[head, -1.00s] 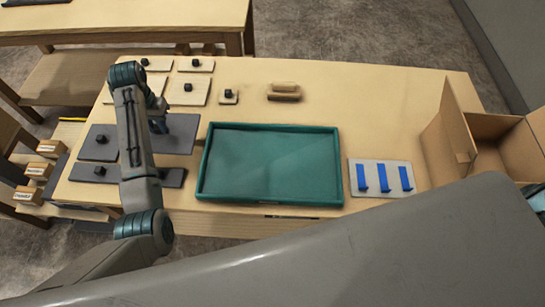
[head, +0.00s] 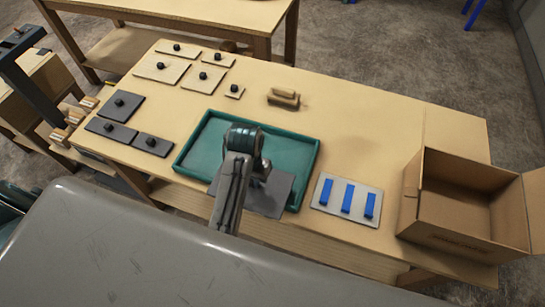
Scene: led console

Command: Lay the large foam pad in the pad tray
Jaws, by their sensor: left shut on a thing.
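The large foam pad (head: 273,198) is a dark grey sheet in the head view. My left gripper (head: 259,178) is shut on it from above; the jaws are mostly hidden by my own arm. The pad is over the front right part of the pad tray (head: 305,172), a shallow teal tray with a raised rim. The pad covers part of the tray's front rim and reaches past it toward me. I cannot tell whether it touches the rim. The tray's visible floor is bare. My right gripper is not in view.
Smaller dark grey pads (head: 122,105) and pale knobbed boards (head: 160,68) lie on the table's left. A tan block (head: 284,98) lies behind the tray. A light plate with blue strips (head: 347,197) and an open cardboard box (head: 460,210) are at right. The back right table is clear.

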